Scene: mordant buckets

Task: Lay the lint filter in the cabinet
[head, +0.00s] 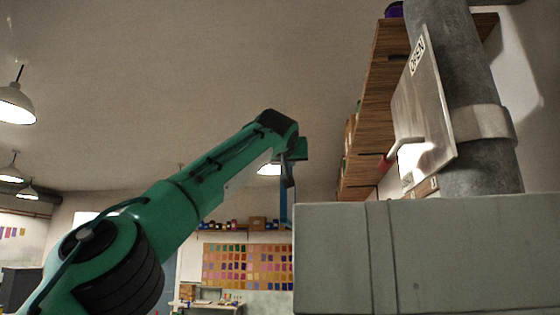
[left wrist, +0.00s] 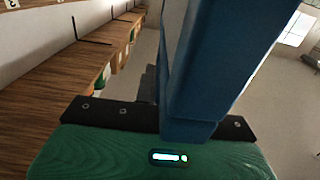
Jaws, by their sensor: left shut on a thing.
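My left gripper (head: 285,195) hangs at the end of my green arm in the middle of the head view, left of a large grey box. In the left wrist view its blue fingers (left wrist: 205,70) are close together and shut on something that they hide. A small dark shape shows beside them, too unclear to name. I cannot make out the lint filter in either view. The grey box (head: 430,255) fills the lower right of the head view; I cannot tell whether it is the cabinet. My right gripper is not in view.
Wooden shelves (head: 374,105) run along the right wall. Hanging lamps (head: 14,104) are at left. The air above my left arm looks clear.

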